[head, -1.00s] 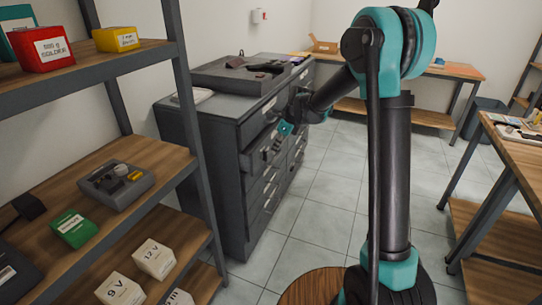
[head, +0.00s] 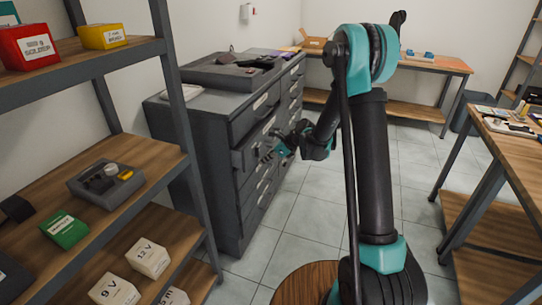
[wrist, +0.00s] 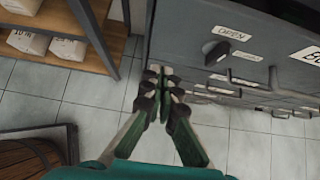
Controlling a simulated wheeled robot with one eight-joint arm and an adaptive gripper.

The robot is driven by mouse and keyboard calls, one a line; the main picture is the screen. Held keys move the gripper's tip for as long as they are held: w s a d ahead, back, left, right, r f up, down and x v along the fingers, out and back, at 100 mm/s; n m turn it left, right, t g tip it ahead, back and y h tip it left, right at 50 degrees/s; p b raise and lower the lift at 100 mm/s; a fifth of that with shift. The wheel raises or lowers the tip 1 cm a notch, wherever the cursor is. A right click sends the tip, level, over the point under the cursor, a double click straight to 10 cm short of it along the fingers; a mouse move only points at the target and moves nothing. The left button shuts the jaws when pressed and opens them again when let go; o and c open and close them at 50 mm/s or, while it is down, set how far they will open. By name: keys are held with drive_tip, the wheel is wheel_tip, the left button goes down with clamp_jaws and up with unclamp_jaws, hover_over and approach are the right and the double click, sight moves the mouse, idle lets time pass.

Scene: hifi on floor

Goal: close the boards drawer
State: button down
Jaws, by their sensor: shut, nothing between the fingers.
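The grey drawer cabinet (head: 190,140) stands left of centre in the head view. A drawer (head: 241,160) in its upper part sticks out a little at the near end; I cannot read its label, so I cannot confirm it is the boards drawer. My gripper (head: 268,155) is at that drawer's front, shut and empty. In the wrist view my gripper (wrist: 162,78) has its fingertips together beside the cabinet's grey face (wrist: 185,40). An "OPEN" label (wrist: 232,34) and a dark knob (wrist: 217,53) show to their right. Whether the fingertips touch the drawer is unclear.
A shelf rack (head: 130,190) with boxes stands at the near left. A wooden workbench (head: 500,135) is on the right, another bench (head: 430,62) at the back. The tiled floor (head: 300,215) beside the cabinet is clear. A tray (head: 225,70) lies on the cabinet.

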sight(242, 156)
drive_tip(key=shift+w+a+f, duration=0.2)
drive_tip(key=shift+w+a, duration=0.05)
drive_tip(key=shift+a, duration=0.6)
drive_tip(key=shift+w+a+f, duration=0.2)
drive_tip(key=shift+w+a, duration=0.1)
drive_tip(key=shift+a, duration=0.5)
drive_tip(key=shift+w+a+f, duration=0.2)
drive_tip(key=shift+w+a, duration=0.05)
drive_tip(key=shift+a, duration=0.6)
drive_tip(key=shift+w+a, duration=0.3)
drive_tip(key=shift+a, duration=0.55)
drive_tip(key=shift+w+a, duration=0.25)
drive_tip(key=shift+a, duration=0.55)
drive_tip(key=shift+w+a, duration=0.3)
drive_tip(key=shift+a, duration=0.55)
